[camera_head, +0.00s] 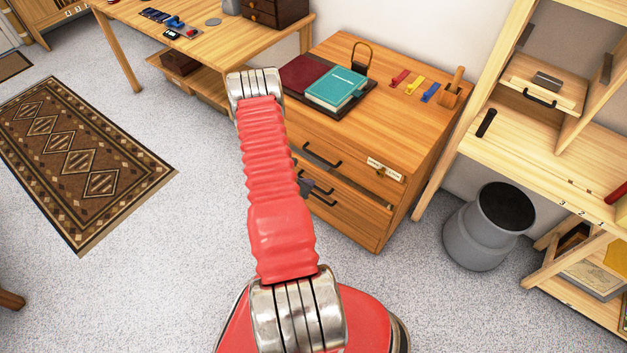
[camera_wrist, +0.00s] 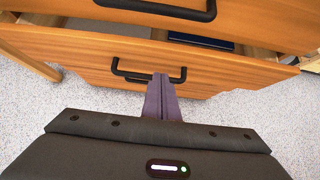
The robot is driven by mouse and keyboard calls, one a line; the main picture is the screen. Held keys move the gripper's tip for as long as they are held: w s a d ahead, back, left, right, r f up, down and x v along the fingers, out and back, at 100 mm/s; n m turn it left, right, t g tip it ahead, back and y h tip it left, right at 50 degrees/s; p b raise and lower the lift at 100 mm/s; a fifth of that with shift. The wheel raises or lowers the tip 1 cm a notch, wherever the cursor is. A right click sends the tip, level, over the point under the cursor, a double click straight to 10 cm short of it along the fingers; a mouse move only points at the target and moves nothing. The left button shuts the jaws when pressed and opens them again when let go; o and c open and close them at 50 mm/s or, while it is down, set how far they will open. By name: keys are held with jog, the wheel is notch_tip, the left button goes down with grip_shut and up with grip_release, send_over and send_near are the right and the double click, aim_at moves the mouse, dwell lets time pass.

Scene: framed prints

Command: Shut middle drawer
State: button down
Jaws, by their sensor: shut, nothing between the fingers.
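A wooden drawer cabinet (camera_head: 410,140) stands in the middle of the head view. In the wrist view a drawer (camera_wrist: 222,76) with a black bar handle (camera_wrist: 130,72) is pulled out, and part of its inside shows above its front. Another drawer front with a black handle (camera_wrist: 190,12) is above it. I cannot tell from these views which drawer is the middle one. My gripper (camera_wrist: 161,78) is shut and empty, its fingertips at the handle of the open drawer; contact is unclear. In the head view my arm hides the cabinet's left part.
A grey bin (camera_head: 470,245) and a wooden shelf unit (camera_head: 490,150) stand to the right. Carpet is clear at the left, beside the patterned rug (camera_head: 80,160).

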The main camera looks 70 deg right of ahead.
jog(key=v, duration=0.7)
jog(key=shift+a+r, duration=0.25)
jog(key=c, duration=2.5)
grip_release()
jog(key=shift+w, duration=0.15)
jog(key=shift+c, duration=0.2)
